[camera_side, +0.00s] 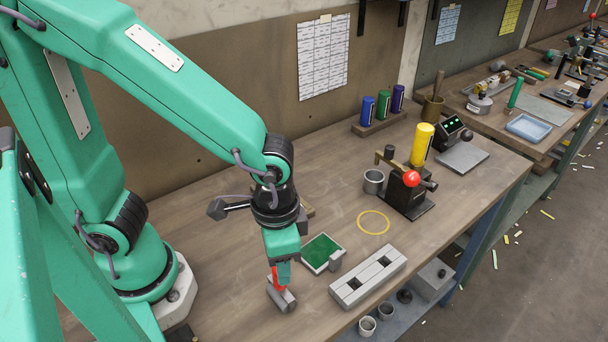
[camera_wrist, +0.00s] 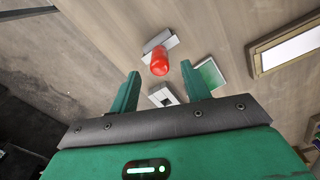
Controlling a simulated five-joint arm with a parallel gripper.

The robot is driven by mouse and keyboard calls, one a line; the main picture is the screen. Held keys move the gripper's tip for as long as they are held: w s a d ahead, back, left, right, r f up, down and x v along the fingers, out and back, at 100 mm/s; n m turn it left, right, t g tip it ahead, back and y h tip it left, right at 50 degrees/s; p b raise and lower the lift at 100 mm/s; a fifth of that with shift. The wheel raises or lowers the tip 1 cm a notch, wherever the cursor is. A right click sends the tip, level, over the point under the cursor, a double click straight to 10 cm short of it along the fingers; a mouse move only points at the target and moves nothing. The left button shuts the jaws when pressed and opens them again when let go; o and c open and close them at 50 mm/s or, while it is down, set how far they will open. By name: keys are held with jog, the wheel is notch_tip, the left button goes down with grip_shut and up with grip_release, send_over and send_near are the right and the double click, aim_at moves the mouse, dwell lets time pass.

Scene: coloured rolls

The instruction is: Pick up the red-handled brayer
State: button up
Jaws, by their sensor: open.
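The brayer has a red handle (camera_side: 274,279) and a grey roller (camera_side: 283,299), and it stands on the bench with the handle up. My gripper (camera_side: 280,276) is above the brayer, pointing down, with its fingers around the handle's level in the side view. In the wrist view my gripper (camera_wrist: 160,70) is open, and the red handle (camera_wrist: 158,61) shows between the two green fingers, apart from both. The grey roller (camera_wrist: 162,43) shows behind it. The finger on the far side is partly hidden in the side view.
A tray with green ink (camera_side: 322,253) lies close to the right of my gripper. A grey block with two square holes (camera_side: 368,277) lies farther right, near the bench's front edge. A yellow ring (camera_side: 374,222) marks clear bench. A black press with a red knob (camera_side: 411,180) stands behind.

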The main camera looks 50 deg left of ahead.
aim_at(287, 303)
jog(key=shift+f, duration=0.25)
jog(key=shift+s+f, duration=0.1)
jog(key=shift+f, duration=2.45)
jog(key=shift+c, duration=0.2)
grip_shut()
